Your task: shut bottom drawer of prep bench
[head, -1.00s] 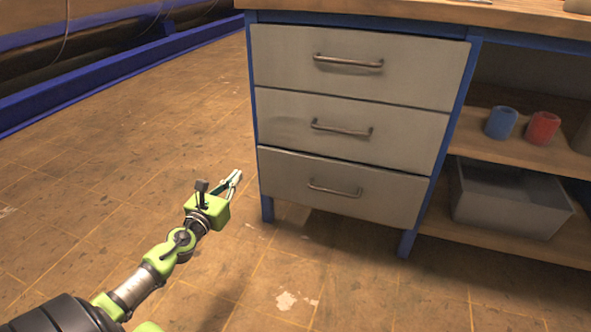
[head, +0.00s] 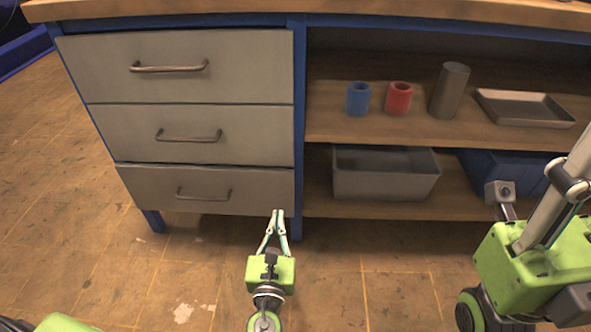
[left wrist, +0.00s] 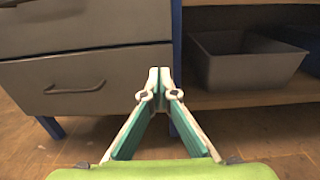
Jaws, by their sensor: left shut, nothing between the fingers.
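The prep bench has several stacked grey drawers on its left side. The bottom drawer (head: 255,188) has a thin dark line above its front and looks nearly flush; I cannot tell if it stands slightly out. Its handle (head: 203,194) also shows in the left wrist view (left wrist: 74,89). My left gripper (head: 278,213) is shut and empty. In the head view its tips overlap the drawer's lower right corner, near the blue post; contact is unclear. My right gripper (head: 570,183) is partly cut off at the right edge, its fingertips not clear.
The blue bench post (head: 299,110) divides drawers from open shelves. A grey bin (head: 385,185) and a blue bin (head: 488,168) sit on the lower shelf. A blue cup (head: 358,98), red cup (head: 398,98), grey cylinder (head: 449,90) and tray (head: 525,108) stand above. Floor in front is clear.

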